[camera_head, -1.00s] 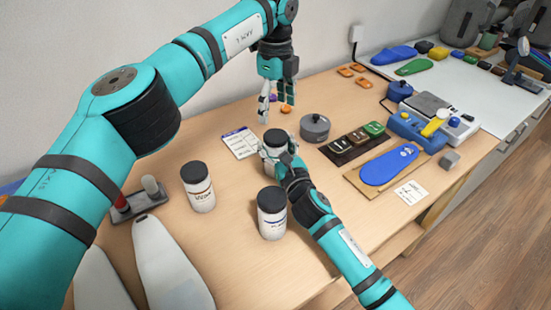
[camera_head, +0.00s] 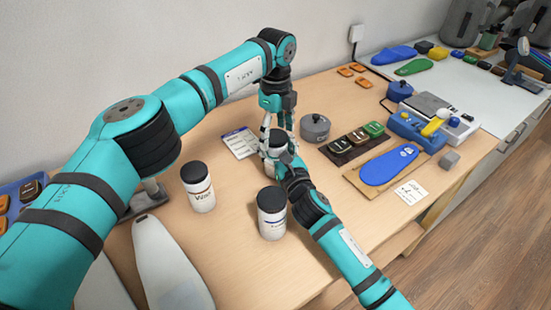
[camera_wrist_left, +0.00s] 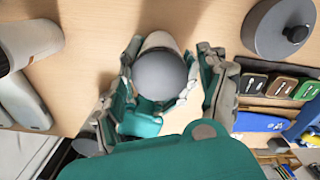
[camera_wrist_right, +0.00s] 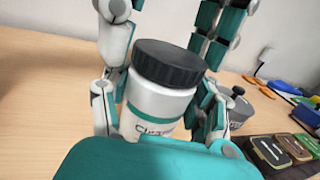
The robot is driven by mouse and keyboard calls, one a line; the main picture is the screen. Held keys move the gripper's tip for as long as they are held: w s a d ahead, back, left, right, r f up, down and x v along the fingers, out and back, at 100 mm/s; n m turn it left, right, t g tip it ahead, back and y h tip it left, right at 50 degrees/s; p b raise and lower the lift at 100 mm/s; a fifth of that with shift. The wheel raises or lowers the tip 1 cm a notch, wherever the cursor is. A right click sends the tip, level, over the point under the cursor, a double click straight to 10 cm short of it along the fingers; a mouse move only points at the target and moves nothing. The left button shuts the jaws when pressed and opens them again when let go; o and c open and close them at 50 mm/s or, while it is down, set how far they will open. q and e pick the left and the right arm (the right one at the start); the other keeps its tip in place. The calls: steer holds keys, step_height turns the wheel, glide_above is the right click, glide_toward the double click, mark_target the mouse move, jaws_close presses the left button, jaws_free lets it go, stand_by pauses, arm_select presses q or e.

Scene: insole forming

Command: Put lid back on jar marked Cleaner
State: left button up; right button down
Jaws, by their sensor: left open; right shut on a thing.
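The white jar (camera_wrist_right: 158,105) has a label partly hidden by a finger; its visible letters begin with "Cl". A black ribbed lid (camera_wrist_right: 170,62) sits level on its top in the right wrist view. My right gripper (camera_head: 282,166) is shut around the jar's body, which stands upright on the table. My left gripper (camera_head: 277,138) is open and points down over the jar, one finger on each side of the lid. In the left wrist view the round lid top (camera_wrist_left: 160,75) lies between the open fingers; I cannot tell whether they touch it.
A jar reading "Wax" (camera_head: 199,190) and a blue-banded jar (camera_head: 271,217) stand nearby, both black-lidded. A grey knobbed pot (camera_head: 315,128) is just right of the held jar, with a card (camera_head: 240,142) to its left. Insole tools and samples (camera_head: 388,165) lie at the right.

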arm_select(q)
steer(key=c, duration=1.1)
steer(key=o, duration=1.2)
steer(key=shift+c, duration=0.2)
step_height(320, 180, up, 4)
steer(key=shift+f, duration=0.25)
steer(key=shift+r, duration=0.5)
steer(key=shift+r, duration=0.1)
steer(key=shift+c, duration=0.3)
